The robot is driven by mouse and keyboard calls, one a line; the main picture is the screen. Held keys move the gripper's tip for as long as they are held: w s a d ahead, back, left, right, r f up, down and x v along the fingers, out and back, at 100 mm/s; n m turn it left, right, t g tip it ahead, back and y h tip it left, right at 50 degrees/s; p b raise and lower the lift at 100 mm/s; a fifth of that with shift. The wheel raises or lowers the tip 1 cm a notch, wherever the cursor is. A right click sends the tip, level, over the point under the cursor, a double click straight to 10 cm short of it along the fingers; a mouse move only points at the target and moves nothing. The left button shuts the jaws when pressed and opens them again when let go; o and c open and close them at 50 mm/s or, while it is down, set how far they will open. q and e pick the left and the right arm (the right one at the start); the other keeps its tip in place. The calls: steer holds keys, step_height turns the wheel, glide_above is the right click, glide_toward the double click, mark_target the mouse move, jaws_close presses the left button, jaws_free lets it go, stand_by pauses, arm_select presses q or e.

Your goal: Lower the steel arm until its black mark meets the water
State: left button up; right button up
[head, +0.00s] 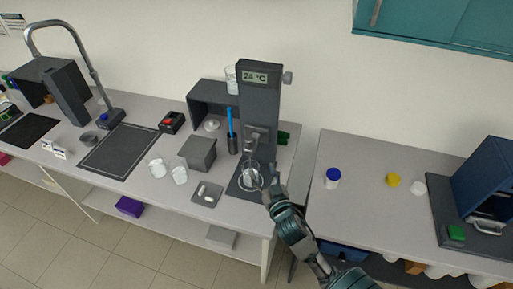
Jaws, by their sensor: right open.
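The rig is a tall dark grey column (258,105) with a display reading 24 °C and a light grey knob (288,77) at its upper right. The small steel arm (250,146) sits low on the column's front, above a clear glass vessel (248,181) on the dark base. The black mark and the water level are too small to make out. My right gripper (272,184) is open beside the vessel, at its right, and partly overlaps the base in the picture. I cannot tell whether it touches anything. My left gripper is out of view.
A grey block (198,152), two glass beakers (166,170) and a small tray (207,193) with white pieces stand left of the rig. A holder with a blue stick (231,122) is close behind. A gap separates this bench from the right bench (350,215).

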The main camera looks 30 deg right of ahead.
mark_target(249, 146)
steer(key=s+a+r+m+h+p, duration=0.1)
steer(key=s+a+m+h, duration=0.1)
steer(key=s+a+h, duration=0.15)
steer(key=shift+g, duration=0.5)
steer(key=b+x, duration=0.1)
steer(key=x, duration=0.4)
steer(key=b+x, duration=0.1)
steer(key=x, duration=0.5)
steer(key=b+x, duration=0.1)
steer(key=x, duration=0.4)
steer(key=shift+w+a+r+b, duration=0.15)
steer(key=shift+w+b, duration=0.25)
steer(key=shift+w, duration=0.55)
steer(key=shift+d, duration=0.4)
steer(key=shift+a, duration=0.1)
jaws_close()
